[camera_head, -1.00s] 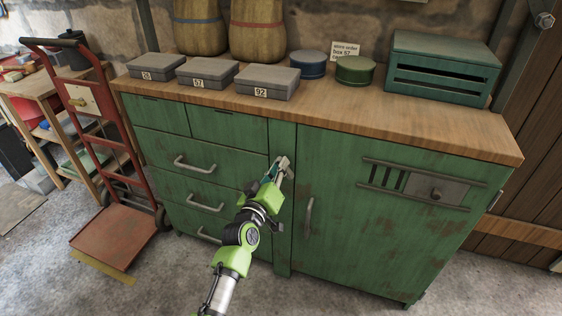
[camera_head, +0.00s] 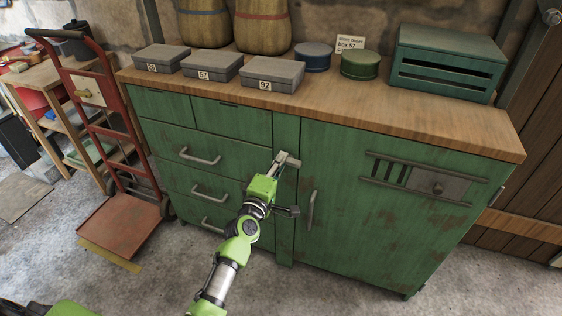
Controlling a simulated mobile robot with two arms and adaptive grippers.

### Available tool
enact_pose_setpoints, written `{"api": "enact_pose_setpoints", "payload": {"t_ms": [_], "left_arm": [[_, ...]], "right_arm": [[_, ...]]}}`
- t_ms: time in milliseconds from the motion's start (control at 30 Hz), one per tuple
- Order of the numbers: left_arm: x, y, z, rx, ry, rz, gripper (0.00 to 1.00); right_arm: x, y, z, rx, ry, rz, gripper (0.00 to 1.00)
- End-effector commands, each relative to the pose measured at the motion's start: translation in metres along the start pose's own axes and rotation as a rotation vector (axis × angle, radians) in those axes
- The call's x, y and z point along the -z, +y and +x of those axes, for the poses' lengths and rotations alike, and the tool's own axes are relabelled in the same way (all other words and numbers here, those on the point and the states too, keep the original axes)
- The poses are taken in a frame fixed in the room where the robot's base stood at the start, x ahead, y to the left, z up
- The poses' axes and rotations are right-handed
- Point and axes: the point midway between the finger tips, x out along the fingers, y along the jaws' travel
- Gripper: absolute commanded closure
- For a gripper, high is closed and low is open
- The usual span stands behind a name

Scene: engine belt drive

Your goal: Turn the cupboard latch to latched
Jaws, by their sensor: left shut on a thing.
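The green cupboard (camera_head: 372,200) has a closed door with a vertical grey handle (camera_head: 312,210). The small grey latch (camera_head: 290,161) is on the narrow upright strip left of the door's upper edge. It lies roughly crosswise, its free end pointing right toward the door. My left gripper (camera_head: 279,163) is shut on the latch, coming up from below, and its fingers hide part of the latch. My right gripper is not in view.
Drawers with grey handles (camera_head: 200,157) are left of the latch. Grey numbered boxes (camera_head: 272,73), round tins (camera_head: 360,65) and a slotted green box (camera_head: 448,62) stand on the wooden worktop (camera_head: 430,117). A red hand truck (camera_head: 118,222) stands at left. The floor in front is clear.

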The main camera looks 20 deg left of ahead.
Motion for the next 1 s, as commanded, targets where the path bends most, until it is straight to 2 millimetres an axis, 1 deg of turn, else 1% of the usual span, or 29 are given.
{"api": "enact_pose_setpoints", "payload": {"t_ms": [300,767,800,867,1000], "left_arm": [[0.001,-0.0017,0.0002,-0.001,0.002,-0.098,1.0],[0.001,-0.002,0.0002,-0.001,0.002,-0.114,1.0],[0.0009,-0.002,0.0002,-0.001,0.002,-0.114,0.86],[0.0009,-0.002,0.0002,-0.001,0.002,-0.114,0.72],[0.0005,-0.0021,0.0002,0.0,0.001,-0.112,0.72]], "right_arm": [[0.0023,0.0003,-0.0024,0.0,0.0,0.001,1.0],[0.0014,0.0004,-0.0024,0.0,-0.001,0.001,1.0],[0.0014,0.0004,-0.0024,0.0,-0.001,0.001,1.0],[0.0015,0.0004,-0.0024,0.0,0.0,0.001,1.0],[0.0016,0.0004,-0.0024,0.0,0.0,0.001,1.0]]}}
